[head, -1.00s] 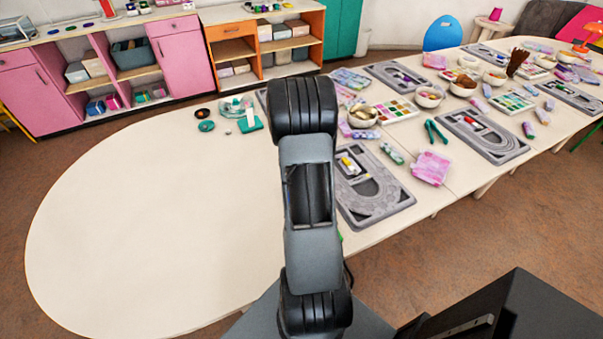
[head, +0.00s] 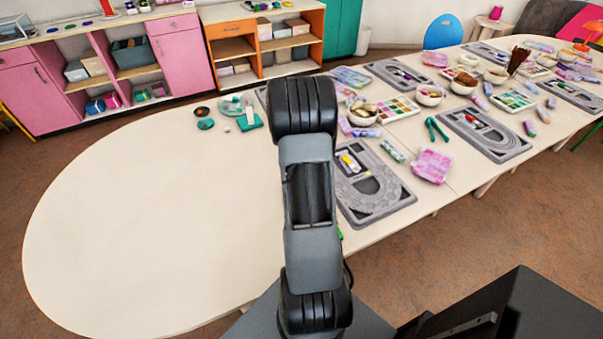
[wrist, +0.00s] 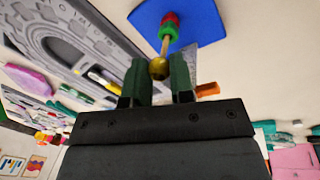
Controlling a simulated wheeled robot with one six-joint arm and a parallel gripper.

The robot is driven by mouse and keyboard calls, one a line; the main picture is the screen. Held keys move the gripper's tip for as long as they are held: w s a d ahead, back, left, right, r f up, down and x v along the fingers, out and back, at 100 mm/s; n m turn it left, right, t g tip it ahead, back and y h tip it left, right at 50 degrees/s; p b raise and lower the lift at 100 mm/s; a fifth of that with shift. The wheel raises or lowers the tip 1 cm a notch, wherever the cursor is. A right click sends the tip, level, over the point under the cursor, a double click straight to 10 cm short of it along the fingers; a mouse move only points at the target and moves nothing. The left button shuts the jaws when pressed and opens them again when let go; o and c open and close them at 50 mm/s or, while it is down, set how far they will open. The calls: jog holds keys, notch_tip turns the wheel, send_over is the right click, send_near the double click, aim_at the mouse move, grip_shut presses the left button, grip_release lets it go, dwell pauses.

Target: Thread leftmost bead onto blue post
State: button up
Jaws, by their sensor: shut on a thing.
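In the wrist view my gripper (wrist: 158,78) has its two dark green fingers on either side of a round gold bead (wrist: 158,68) and is shut on it. A blue base (wrist: 196,22) lies beyond the fingers at the top of the picture. A thin light-brown post (wrist: 164,47) stands on it, carrying a red bead (wrist: 171,18) and a green bead (wrist: 168,32). The gold bead is in line with the post's free end. I cannot tell whether the post has entered its hole. In the head view my arm hides the gripper, the beads and the blue base.
A grey bead board (head: 377,208) lies on the cream table (head: 150,220) right of my arm. Several bowls, trays and pink packets (head: 432,164) crowd the right side. The table's left part is clear, apart from small items (head: 205,124) near its back edge.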

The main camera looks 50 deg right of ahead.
jog(key=shift+f+b, duration=0.3)
jog(key=shift+f, duration=0.15)
jog(key=o, duration=1)
jog(key=shift+c, duration=0.2)
jog(key=shift+r, duration=0.15)
notch_tip(320, 180, up, 13)
jog(key=w+a, duration=0.1)
jog(key=a, duration=0.1)
jog(key=shift+w+r, duration=0.2)
jog(key=shift+w, duration=0.05)
